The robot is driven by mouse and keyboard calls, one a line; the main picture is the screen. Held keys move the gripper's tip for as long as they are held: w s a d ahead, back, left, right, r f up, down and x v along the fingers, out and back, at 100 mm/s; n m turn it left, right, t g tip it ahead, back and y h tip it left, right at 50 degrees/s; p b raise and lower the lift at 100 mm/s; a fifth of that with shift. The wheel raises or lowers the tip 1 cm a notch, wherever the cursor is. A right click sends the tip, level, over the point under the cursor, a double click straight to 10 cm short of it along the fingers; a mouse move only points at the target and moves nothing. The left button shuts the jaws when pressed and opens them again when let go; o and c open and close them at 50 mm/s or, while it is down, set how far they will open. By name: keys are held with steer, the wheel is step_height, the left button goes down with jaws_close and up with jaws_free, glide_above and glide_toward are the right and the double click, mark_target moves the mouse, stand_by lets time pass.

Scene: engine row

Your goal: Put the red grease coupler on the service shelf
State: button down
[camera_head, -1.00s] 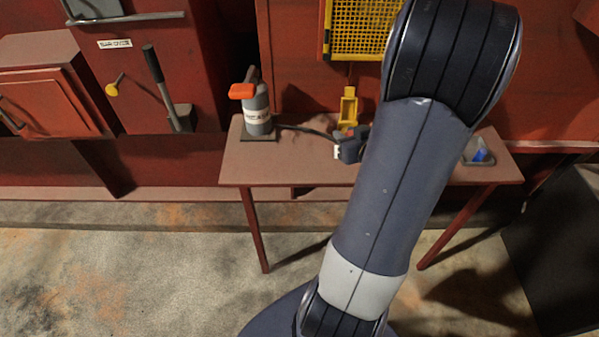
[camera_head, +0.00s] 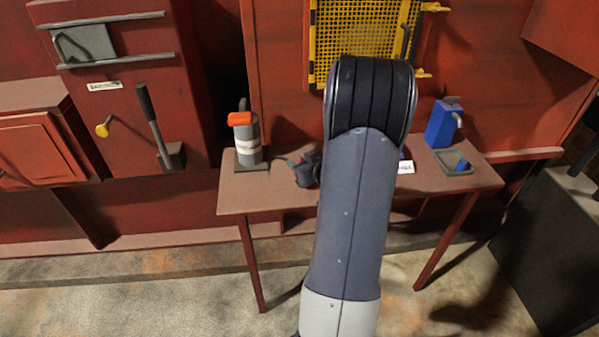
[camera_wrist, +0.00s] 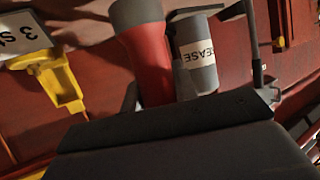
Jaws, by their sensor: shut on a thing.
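The red coupler (camera_wrist: 148,62), with a grey end, stands out ahead of my gripper (camera_wrist: 155,100) in the wrist view. My gripper is shut on it; the fingers and the grip itself are mostly hidden behind the dark gripper body. In the head view my arm hides the gripper and the coupler. A red-brown table-like shelf (camera_head: 262,200) stands against the red wall; I cannot tell from any label whether it is the service shelf.
A grey grease canister (camera_head: 247,145) with an orange top stands on the table's left; it also shows in the wrist view (camera_wrist: 197,58). A dark tool (camera_head: 307,170), blue container (camera_head: 442,124) and small tray (camera_head: 455,161) share the table. A yellow holder (camera_wrist: 58,80) is at wrist-view left.

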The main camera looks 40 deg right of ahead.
steer(key=shift+f, duration=1.2)
steer(key=shift+f, duration=0.1)
steer(key=c, duration=1.1)
jaws_free()
steer(key=shift+f, duration=0.1)
steer(key=shift+r, duration=0.25)
steer(key=p+v, duration=0.1)
steer(key=v, duration=1.1)
